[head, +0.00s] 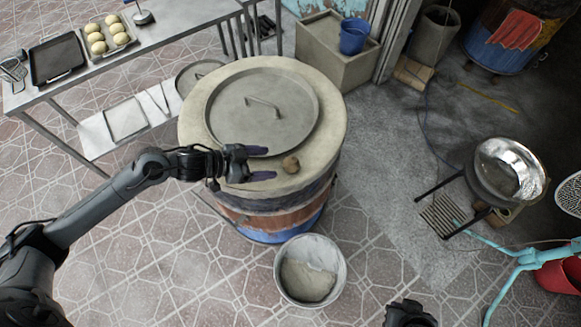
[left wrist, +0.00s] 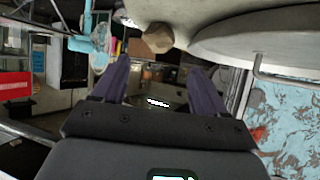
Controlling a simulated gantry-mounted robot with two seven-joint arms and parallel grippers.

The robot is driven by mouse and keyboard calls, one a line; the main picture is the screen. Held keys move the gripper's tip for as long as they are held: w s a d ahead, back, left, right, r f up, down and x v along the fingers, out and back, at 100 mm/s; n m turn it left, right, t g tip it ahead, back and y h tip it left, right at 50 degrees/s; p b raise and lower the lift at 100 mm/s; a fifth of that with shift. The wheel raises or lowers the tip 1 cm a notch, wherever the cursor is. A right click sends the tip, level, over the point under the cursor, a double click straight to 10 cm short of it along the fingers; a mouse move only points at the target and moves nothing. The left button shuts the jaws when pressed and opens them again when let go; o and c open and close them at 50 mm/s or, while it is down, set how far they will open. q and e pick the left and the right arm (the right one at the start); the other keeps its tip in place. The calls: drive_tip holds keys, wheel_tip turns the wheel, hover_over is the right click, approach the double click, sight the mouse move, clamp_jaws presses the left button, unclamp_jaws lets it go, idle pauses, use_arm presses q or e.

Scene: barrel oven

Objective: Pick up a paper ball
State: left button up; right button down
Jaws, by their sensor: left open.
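The paper ball (head: 290,165) is a small brown crumpled lump on the front right of the barrel oven's pale top (head: 325,130). My left gripper (head: 267,162) is open, its two dark purple fingers pointing right toward the ball, with nothing between them. The ball is a short way beyond the fingertips. In the left wrist view the paper ball (left wrist: 157,38) sits above and between the fingertips of the left gripper (left wrist: 160,75). A small dark part of my right arm (head: 408,315) shows at the bottom edge; its fingers cannot be made out.
A round metal lid (head: 290,105) with a handle covers the oven's middle, close to the left gripper. A bucket (head: 312,275) stands on the floor in front. A table (head: 170,30) with dough trays is at the upper left. A metal bowl on a stand (head: 508,170) is at right.

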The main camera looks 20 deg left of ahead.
sight(291, 162)
use_arm(q)
drive_tip(key=x, duration=0.4)
drive_tip(key=shift+d+r, duration=0.1)
drive_tip(key=shift+w+d+b, duration=0.15)
drive_tip(key=shift+d+b, duration=0.05)
drive_tip(key=shift+b, duration=0.2)
drive_tip(key=shift+b+x, duration=0.5)
drive_tip(key=shift+x, duration=1.9)
drive_tip(key=shift+d+r, duration=0.1)
drive_tip(key=shift+r, duration=0.05)
drive_tip(key=c, duration=1.1)
